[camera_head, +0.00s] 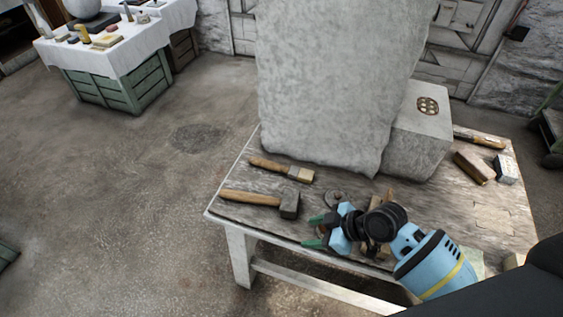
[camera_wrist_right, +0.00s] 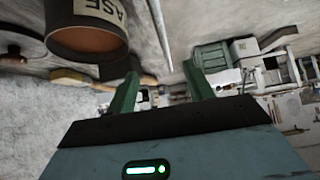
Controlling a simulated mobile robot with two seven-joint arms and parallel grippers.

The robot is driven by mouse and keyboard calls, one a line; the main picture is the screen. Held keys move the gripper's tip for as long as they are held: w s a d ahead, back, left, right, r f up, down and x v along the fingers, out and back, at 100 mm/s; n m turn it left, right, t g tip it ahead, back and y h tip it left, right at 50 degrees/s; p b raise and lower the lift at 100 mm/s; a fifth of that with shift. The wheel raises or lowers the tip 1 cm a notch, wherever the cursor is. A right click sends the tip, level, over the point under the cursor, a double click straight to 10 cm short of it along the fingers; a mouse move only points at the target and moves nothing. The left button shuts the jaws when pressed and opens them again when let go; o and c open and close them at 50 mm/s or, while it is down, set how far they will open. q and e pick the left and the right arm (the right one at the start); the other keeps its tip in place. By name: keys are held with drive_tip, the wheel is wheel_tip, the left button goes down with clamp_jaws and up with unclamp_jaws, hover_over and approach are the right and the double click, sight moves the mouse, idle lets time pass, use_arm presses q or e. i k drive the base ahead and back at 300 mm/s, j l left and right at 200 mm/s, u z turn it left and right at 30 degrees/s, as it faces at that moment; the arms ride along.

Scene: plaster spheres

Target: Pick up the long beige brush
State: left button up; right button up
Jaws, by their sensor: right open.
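A brown-and-beige bar (camera_head: 474,167), perhaps another brush, lies at the table's right; I cannot tell which is the long beige brush. My right gripper (camera_head: 315,231) is open and empty by the table's front edge, pointing left, apart from both. Its green fingers also show in the right wrist view (camera_wrist_right: 160,92). My left gripper is not in view.
A hammer (camera_head: 260,202) lies between the brush and the front edge. A tall stone block (camera_head: 330,80) and a smaller block (camera_head: 418,130) stand behind. A labelled brown cylinder (camera_wrist_right: 85,30) is close in the wrist view. Floor left of the table is clear.

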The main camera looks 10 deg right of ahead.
sight(306, 176)
drive_tip(key=i, duration=0.85)
